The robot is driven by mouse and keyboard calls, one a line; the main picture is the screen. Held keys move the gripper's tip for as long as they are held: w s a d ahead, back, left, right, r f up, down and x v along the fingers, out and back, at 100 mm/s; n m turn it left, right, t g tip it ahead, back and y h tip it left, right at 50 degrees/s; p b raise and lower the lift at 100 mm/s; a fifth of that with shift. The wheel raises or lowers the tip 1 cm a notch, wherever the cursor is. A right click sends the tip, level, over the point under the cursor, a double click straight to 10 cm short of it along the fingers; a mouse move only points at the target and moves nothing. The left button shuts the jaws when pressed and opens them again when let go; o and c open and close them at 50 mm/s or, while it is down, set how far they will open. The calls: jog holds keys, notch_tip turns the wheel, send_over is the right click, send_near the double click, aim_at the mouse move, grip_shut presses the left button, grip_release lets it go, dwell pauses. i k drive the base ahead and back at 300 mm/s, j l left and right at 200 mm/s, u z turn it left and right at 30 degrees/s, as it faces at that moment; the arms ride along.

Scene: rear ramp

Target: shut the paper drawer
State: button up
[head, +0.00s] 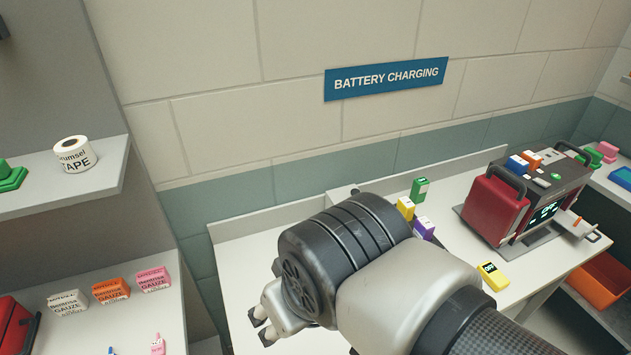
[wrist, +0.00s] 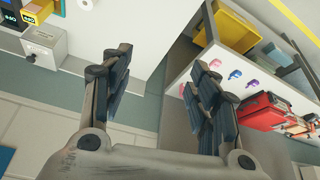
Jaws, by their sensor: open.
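The paper drawer (head: 577,224) seems to be the light tray with a dark handle that sticks out from the right front of the red and dark grey monitor (head: 495,208) in the head view. It looks pulled out. The monitor stands on a white bench at the right. My gripper (wrist: 160,65) is open and empty in the wrist view, its two dark fingers spread wide. In the head view my arm reaches left across the bench, well to the left of the monitor and apart from the drawer. The wrist view does not clearly show the monitor or drawer.
Small coloured boxes lie on the monitor. A green box (head: 419,188) and a yellow device (head: 493,276) are on the white bench (head: 245,240). An orange bin (head: 602,280) sits low at right. A grey box (wrist: 39,45) and a red case (wrist: 262,112) show in the wrist view.

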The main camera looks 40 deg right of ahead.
aim_at(563, 218)
jog(key=k+l, duration=0.1)
jog(key=k, duration=0.3)
jog(key=k+l, duration=0.1)
jog(key=k, duration=0.3)
jog(key=k+z, duration=0.1)
jog(key=z, duration=2.35)
jog(key=i+j, duration=0.1)
jog(key=i, duration=0.55)
jog(key=i+j+u, duration=0.15)
jog(key=i, duration=0.5)
